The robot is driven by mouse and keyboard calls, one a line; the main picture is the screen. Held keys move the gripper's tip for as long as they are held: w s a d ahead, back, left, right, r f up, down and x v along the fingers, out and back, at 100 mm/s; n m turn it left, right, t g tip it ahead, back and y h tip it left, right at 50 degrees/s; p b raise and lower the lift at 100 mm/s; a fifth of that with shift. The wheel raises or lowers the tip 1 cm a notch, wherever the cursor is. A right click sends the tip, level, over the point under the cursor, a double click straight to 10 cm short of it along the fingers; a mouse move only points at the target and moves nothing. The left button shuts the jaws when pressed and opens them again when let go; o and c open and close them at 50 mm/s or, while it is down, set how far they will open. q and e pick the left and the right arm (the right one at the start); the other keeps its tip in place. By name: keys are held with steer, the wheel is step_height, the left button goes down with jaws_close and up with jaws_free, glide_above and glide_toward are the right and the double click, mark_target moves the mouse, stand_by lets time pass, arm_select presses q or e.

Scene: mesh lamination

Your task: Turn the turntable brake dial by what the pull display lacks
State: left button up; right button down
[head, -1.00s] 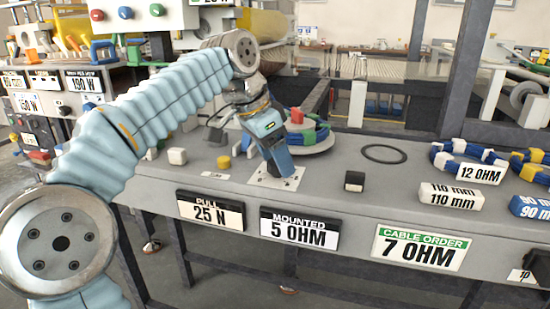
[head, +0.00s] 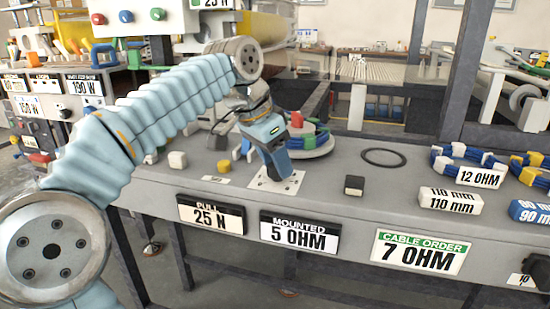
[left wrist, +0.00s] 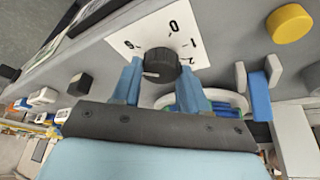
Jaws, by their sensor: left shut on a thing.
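The brake dial is a black knob (left wrist: 161,65) on a white scale plate (left wrist: 150,38) with printed numbers including 0, 1 and 2. The pull display (head: 211,215) reads 25 N. The turntable (head: 312,148) behind the gripper carries a blue cable coil with coloured parts. My right gripper is not in view.
Signs read MOUNTED 5 OHM (head: 299,234) and CABLE ORDER 7 OHM (head: 420,252). A black block (head: 354,185) and a dark ring (head: 384,157) lie right of the dial. A yellow knob (left wrist: 290,23) and a white block (head: 177,160) stand to its left in the head view.

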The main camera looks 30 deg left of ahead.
arm_select(q)
steer(key=n+y+p, duration=0.1)
steer(key=n, duration=0.1)
steer(key=n+p, duration=0.1)
steer(key=n, duration=0.2)
steer(key=shift+d+r+y, duration=0.1)
steer(key=shift+d+y, duration=0.05)
steer(key=shift+y, duration=0.25)
steer(key=n+y+p, duration=0.1)
steer(key=n, duration=0.3)
steer(key=shift+d+n+y+p, duration=0.15)
steer(key=shift+n+y+p, duration=0.15)
steer(key=shift+y+p, duration=0.1)
steer(key=n+y, duration=0.1)
steer(key=n, duration=0.1)
steer(key=shift+w+n, duration=0.1)
steer(key=shift+n, duration=0.3)
steer(key=shift+d+n+g+y, duration=0.1)
steer(key=shift+n+g+y, duration=0.5)
steer(key=shift+n, duration=1.4)
steer(key=shift+g, duration=0.3)
steer(key=o, duration=1)
steer(key=shift+o, duration=0.2)
